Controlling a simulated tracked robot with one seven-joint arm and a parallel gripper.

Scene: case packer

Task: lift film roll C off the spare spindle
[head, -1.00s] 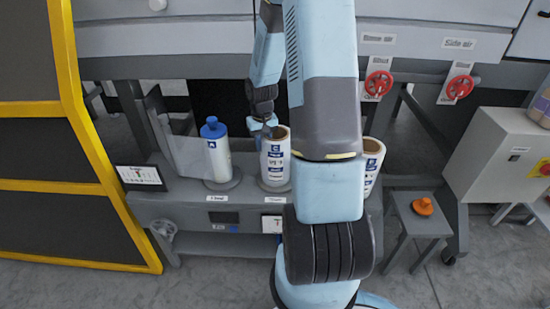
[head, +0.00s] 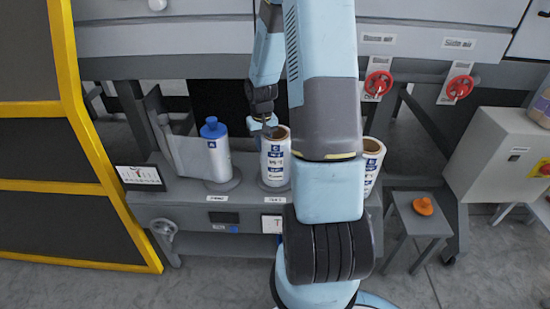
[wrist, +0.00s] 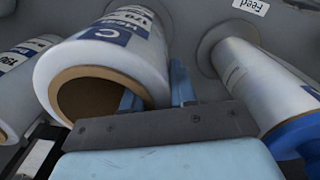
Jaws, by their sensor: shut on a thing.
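Film roll C (head: 276,165) is a white roll with blue labels, standing upright at the middle place on the grey bench. In the wrist view, film roll C (wrist: 125,55) shows its open brown core. My gripper (head: 268,128) is at the roll's top rim. In the wrist view, my gripper (wrist: 157,92) is shut on the roll's wall, one blue finger in the core mouth and the other outside. The spare spindle is hidden by the roll. I cannot tell any gap under the roll.
Another roll (head: 371,168) stands to the right, partly behind my arm. A stool (head: 418,222) with an orange knob and a yellow frame (head: 100,160) flank the bench.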

